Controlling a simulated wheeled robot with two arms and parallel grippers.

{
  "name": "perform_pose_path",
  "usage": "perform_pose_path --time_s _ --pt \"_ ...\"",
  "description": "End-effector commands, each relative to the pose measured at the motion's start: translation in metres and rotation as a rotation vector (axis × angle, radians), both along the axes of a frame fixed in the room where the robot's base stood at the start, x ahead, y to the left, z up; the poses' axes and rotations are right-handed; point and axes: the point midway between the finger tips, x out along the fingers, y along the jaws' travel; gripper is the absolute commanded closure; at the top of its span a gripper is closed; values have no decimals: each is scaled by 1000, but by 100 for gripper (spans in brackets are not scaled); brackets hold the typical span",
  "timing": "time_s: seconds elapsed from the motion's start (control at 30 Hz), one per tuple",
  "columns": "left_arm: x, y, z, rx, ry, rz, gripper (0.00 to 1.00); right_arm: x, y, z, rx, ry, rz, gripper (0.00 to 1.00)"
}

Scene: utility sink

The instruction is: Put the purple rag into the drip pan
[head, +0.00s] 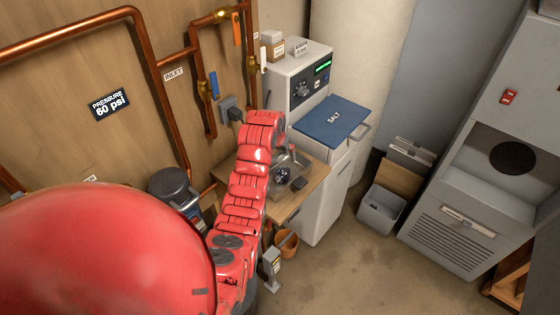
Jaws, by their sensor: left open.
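My red left arm rises through the middle of the head view and bends down over a small wooden table (312,197). My left gripper (284,176) is at its far end, low over the table, small and partly hidden by the arm. It is open. A dark bluish patch shows at the gripper, but I cannot tell whether it is the purple rag. I cannot make out the drip pan for certain; a grey, tray-like shape around the gripper is too small to tell. My right gripper is not in view.
A white cabinet with a blue salt lid (334,117) stands behind the table. A grey bin (381,211) and a large grey unit (455,238) stand at the right. An orange pot (287,246) is below the table. Copper pipes (150,75) run along the wall. Floor at the front right is clear.

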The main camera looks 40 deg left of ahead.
Motion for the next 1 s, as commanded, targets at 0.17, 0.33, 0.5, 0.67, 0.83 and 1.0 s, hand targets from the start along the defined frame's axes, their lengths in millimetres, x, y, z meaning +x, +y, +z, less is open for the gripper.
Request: perform_pose_path --time_s 0.17,0.33,0.5,0.67,0.83,1.0 --pt "-1 0 6 -1 3 1 2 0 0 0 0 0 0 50" --pt "-1 0 5 -1 3 1 2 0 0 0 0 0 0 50" --pt "0 0 5 0 1 0 2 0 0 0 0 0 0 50" --pt "16 -4 -5 36 -84 -6 2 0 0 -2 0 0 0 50" --pt "61 -21 -14 151 -378 -28 2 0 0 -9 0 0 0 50" --pt "86 -55 6 267 -758 -60 2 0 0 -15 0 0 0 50"
